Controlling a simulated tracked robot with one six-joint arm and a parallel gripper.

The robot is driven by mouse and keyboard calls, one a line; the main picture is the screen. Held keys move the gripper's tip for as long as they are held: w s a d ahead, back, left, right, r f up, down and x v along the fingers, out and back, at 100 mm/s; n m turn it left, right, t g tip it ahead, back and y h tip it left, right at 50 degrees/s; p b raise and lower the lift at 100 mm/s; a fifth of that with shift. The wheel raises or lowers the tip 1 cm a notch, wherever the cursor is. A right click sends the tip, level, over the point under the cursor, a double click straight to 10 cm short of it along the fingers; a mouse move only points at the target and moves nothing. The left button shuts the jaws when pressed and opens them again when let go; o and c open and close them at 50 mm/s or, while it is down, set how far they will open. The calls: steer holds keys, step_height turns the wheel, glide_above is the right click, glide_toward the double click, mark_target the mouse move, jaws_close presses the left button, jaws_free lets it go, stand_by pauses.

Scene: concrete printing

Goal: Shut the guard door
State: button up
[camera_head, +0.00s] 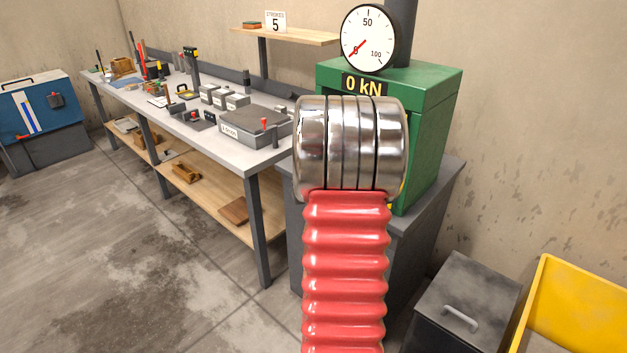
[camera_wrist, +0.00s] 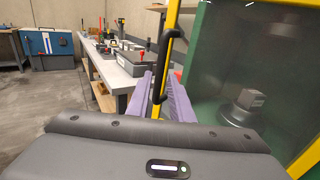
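The guard door fills the right of the wrist view, with a yellow frame (camera_wrist: 301,160) and a clear pane (camera_wrist: 215,65). Its upright black bar handle (camera_wrist: 166,45) is on the left edge of the frame. My gripper (camera_wrist: 162,82) has its two purple fingers close together on either side of the handle's lower part, with the handle between them. Through the pane I see a grey block (camera_wrist: 243,105) on a round metal platen (camera_wrist: 238,117). In the head view my red and silver arm covers nearly all of the door and the press front; my gripper is hidden there.
The green press (camera_head: 432,110) stands on a grey base, its gauge (camera_head: 368,38) near zero. A workbench (camera_head: 190,115) with tools runs along the wall to the left. A grey lidded bin (camera_head: 465,305) and a yellow container (camera_head: 560,275) stand at the right. Floor on the left is clear.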

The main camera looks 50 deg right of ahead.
steer(key=v, duration=0.7)
steer(key=shift+s, duration=0.25)
steer(key=shift+a, duration=0.1)
steer(key=shift+c, duration=0.6)
